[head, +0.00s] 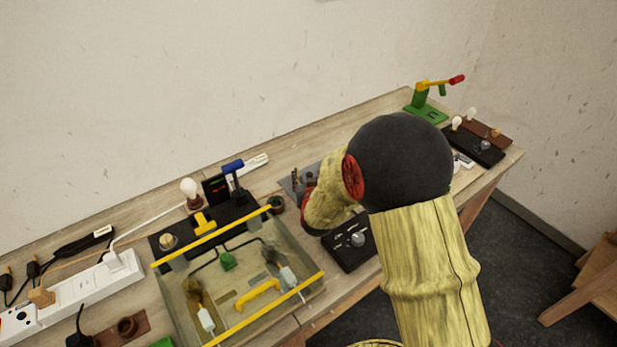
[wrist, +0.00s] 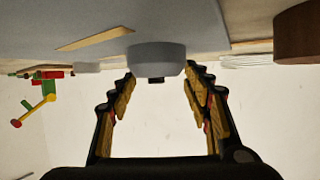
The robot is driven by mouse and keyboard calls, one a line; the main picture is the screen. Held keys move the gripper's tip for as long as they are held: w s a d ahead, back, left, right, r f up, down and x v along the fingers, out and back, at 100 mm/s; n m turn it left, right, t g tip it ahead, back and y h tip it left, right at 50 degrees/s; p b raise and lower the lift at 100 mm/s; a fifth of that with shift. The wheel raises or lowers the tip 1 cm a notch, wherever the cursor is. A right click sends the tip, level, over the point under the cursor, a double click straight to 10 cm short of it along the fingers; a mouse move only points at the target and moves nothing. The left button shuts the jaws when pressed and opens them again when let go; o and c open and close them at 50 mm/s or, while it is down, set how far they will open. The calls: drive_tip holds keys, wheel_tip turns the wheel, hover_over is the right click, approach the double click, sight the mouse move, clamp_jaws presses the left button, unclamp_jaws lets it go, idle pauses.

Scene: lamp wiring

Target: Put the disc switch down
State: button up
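In the wrist view, which is upside down, a pale grey round disc switch (wrist: 157,57) with a small dark block on it sits between the fingertips of my gripper (wrist: 160,70). The fingertips meet its left and right sides, and the fingers stand apart by about its width. The disc lies against or very close to a blue-grey surface (wrist: 60,25); I cannot tell whether it touches. In the head view my arm hides the gripper and the disc.
A clear tray with yellow edges (head: 238,330) stands on the bench left of my arm. A dark board with a knob (head: 350,250) lies close by my wrist. A green stand with a red-ended arm (head: 425,105) is at the far end. A power strip (head: 85,290) is at left.

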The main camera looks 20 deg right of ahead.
drive_tip(key=o, duration=0.4)
drive_tip(key=shift+r, duration=0.2)
drive_tip(key=p+v, duration=0.3)
drive_tip(key=v, duration=0.8)
drive_tip(key=shift+s+a+r, duration=0.1)
drive_tip(key=shift+s+r, duration=0.05)
drive_tip(key=shift+s, duration=0.15)
drive_tip(key=s+a+r+n+g+y, duration=0.2)
drive_tip(key=s+a+r+y, duration=0.25)
drive_tip(key=a+r, duration=0.45)
drive_tip(key=s+r+n+g, duration=0.1)
drive_tip(key=s+r, duration=0.3)
drive_tip(key=s, duration=0.6)
drive_tip(key=s+d+r+g, duration=0.1)
drive_tip(key=s+r+g, duration=0.3)
drive_tip(key=s, duration=0.7)
drive_tip(key=shift+n, duration=0.4)
